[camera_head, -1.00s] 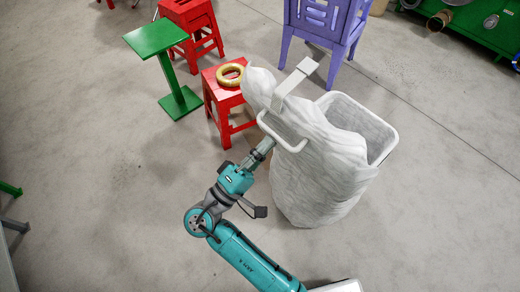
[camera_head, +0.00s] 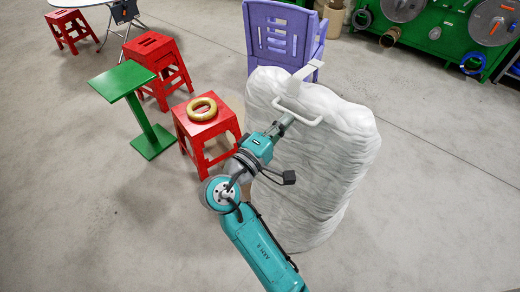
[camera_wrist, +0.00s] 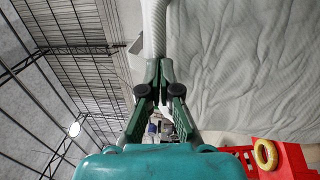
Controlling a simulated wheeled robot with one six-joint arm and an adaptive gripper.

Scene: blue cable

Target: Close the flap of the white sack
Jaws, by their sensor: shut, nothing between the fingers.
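The white sack (camera_head: 315,185) stands upright on the floor in the head view, puffy and wrinkled. Its opening does not show from here, and I cannot tell where the flap ends and the body begins. A white loop handle (camera_head: 308,122) and a pale flat strap (camera_head: 304,75) are at its upper left. My gripper (camera_head: 289,119) is at the handle, beside the sack's left face. In the wrist view, my gripper (camera_wrist: 160,64) has its fingers closed together right at a white ribbed bar (camera_wrist: 154,28), seemingly the handle. Wrinkled white cloth (camera_wrist: 245,70) fills the right.
A red stool (camera_head: 209,126) with a yellow ring (camera_head: 202,108) stands left of the sack. A green stand (camera_head: 122,82) and another red stool (camera_head: 153,46) are farther left. A purple chair (camera_head: 279,27) is close behind the sack. Floor to the right is clear.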

